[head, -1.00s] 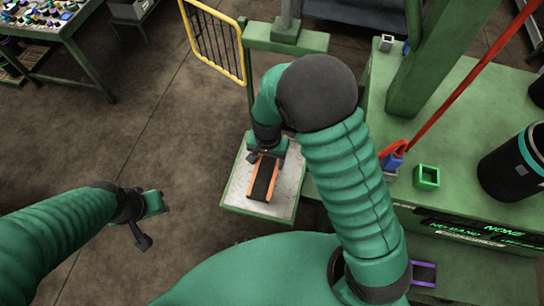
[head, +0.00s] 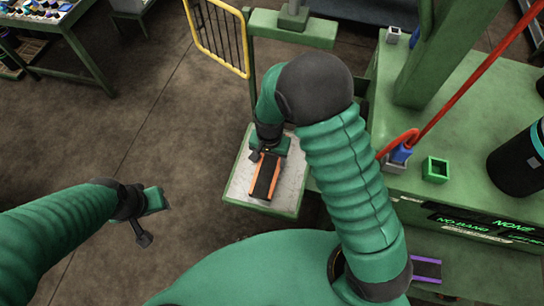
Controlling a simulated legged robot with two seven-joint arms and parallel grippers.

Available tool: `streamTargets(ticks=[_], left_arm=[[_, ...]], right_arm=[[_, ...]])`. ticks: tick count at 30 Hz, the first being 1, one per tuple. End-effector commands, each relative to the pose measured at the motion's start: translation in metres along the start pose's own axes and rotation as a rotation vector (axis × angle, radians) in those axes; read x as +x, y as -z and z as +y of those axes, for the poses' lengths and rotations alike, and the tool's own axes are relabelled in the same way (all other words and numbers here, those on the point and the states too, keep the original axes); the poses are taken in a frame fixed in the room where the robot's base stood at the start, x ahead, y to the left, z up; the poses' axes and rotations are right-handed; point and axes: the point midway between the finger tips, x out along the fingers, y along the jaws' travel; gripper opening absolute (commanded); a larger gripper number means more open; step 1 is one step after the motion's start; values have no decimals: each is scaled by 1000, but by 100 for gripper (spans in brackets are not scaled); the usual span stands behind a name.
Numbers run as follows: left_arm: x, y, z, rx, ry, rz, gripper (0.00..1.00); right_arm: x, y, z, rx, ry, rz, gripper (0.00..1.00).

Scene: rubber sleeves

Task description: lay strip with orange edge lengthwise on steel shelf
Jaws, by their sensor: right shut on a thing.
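The strip with orange edges (head: 265,180) is dark in the middle and lies over the steel shelf (head: 238,187), its long side running roughly along the shelf's length. My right gripper (head: 268,155) is shut on the strip's far end. I cannot tell whether the strip touches the shelf's surface. The shelf is a grey plate with a green rim, beside the green bench. My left gripper (head: 146,220) hangs over bare floor at left, apart from everything; its jaw state is unclear.
A strip with purple edges (head: 427,268) lies at lower right. A yellow-framed rail (head: 218,38) stands behind the shelf.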

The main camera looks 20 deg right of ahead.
Motion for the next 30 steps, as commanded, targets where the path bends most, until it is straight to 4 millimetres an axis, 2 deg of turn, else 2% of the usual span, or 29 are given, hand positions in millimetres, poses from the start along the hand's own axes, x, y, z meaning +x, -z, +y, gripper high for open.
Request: streamTargets(ticks=[10,11,16,26,30], left_arm=[[2,0,0,0,0,0,36],[2,0,0,0,0,0,36],[2,0,0,0,0,0,36],[2,0,0,0,0,0,36],[6,-1,0,0,0,0,36]], right_arm=[[3,2,3,1,4,0,21],[3,2,3,1,3,0,66],[3,1,1,2,1,0,88],[1,1,1,1,2,0,88],[-17,2,0,1,5,3,88]])
